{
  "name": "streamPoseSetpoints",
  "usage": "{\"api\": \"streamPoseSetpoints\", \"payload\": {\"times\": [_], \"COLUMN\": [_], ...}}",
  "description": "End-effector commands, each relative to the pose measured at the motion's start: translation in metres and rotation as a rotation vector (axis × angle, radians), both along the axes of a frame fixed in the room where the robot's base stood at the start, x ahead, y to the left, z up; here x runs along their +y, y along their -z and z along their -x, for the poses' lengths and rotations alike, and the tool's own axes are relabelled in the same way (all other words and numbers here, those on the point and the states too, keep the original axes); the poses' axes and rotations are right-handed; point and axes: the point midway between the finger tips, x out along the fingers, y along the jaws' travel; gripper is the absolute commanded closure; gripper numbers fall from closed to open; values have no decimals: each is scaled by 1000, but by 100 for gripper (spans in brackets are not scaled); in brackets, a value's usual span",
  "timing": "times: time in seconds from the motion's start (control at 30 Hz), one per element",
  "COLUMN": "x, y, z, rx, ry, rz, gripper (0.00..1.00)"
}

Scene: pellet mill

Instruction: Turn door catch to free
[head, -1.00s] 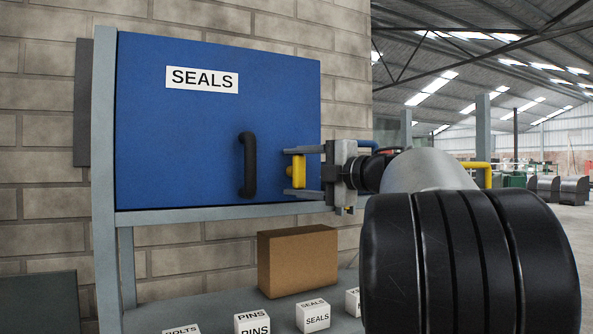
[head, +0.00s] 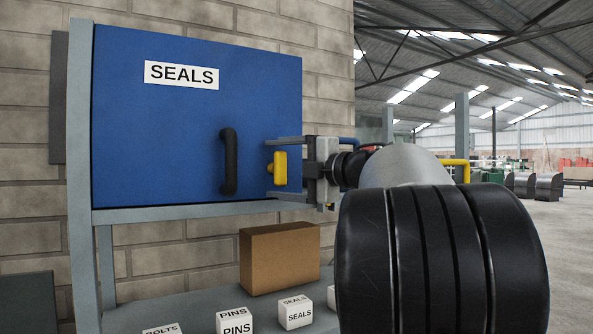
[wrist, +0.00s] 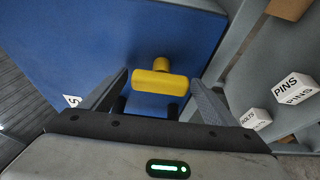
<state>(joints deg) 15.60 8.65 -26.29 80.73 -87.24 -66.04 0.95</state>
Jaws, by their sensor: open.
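The yellow door catch (head: 280,168) sits near the right edge of the blue cabinet door (head: 150,130), right of the black handle (head: 229,162). Its bar stands upright in the head view. My gripper (head: 284,167) is open, one finger above the catch and one below, with a gap at each end. In the wrist view the catch (wrist: 160,80) lies crosswise between the spread fingers of my gripper (wrist: 160,80). Its yellow stem shows behind the bar, against the blue door (wrist: 110,45).
A SEALS label (head: 181,75) is on the door. Below the cabinet, a shelf (head: 190,318) holds a brown box (head: 280,260) and several small white labelled boxes, such as PINS (head: 236,323) and SEALS (head: 296,313). A brick wall stands behind. Open floor lies to the right.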

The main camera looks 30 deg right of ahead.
Motion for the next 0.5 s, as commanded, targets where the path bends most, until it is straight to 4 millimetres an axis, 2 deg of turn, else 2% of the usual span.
{"api": "streamPoseSetpoints", "payload": {"times": [0.17, 0.5], "x": [-12, -47], "y": [1, 1], "z": [25, 101], "rx": [-1, -2], "ry": [4, 5], "rz": [0, 1], "gripper": [19, 19]}}
